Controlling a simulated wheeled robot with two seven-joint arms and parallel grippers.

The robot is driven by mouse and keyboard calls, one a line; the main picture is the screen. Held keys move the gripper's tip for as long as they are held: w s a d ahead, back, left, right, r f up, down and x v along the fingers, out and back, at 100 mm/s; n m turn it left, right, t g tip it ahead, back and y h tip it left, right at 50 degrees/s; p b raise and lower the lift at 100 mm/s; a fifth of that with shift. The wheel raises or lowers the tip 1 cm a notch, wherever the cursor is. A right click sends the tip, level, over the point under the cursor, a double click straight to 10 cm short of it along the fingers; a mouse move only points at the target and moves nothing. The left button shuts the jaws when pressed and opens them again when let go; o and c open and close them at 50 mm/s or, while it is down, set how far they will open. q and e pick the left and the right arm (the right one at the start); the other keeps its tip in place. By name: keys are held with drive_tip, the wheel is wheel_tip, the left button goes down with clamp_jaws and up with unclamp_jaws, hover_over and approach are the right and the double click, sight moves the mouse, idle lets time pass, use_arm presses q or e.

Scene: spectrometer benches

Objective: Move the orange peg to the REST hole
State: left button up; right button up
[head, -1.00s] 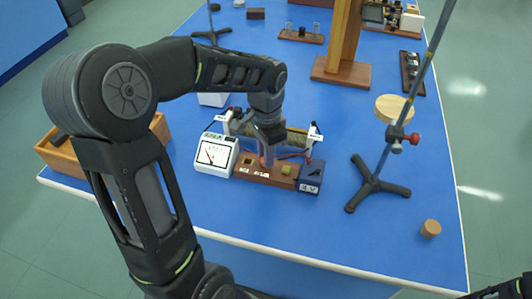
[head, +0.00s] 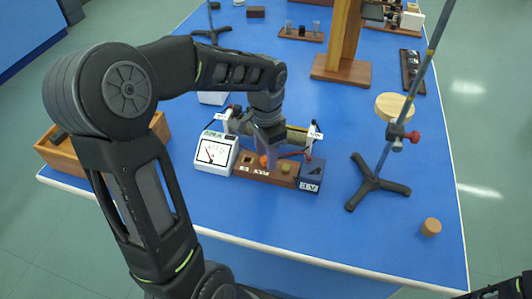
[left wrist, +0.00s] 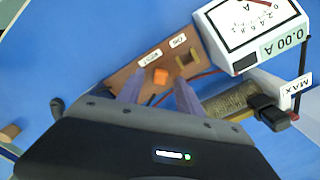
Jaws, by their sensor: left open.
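The orange peg (head: 263,161) stands on the brown wooden board (head: 240,172). In the left wrist view the peg (left wrist: 161,76) shows as a small orange block beside a white label (left wrist: 150,57) that seems to read REST. A square, tan-rimmed hole (left wrist: 187,58) beside the other label (left wrist: 180,41) looks empty. My left gripper (head: 268,150) is above the board at the peg. In the left wrist view its open fingers (left wrist: 158,88) lie to either side of the peg, with no clear contact. Part of the board is hidden behind the fingers. My right gripper is out of view.
A white meter (head: 215,153) stands left of the board and a dark switch box (head: 311,175) at its right end. A wire-wound coil (head: 297,137) lies behind. A tripod stand (head: 375,183) and a cork (head: 430,228) are to the right. The front table strip is clear.

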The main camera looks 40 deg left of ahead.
use_arm(q)
wheel_tip(320, 180, up, 8)
drive_tip(key=shift+f, duration=0.1)
idle(0.4)
idle(0.7)
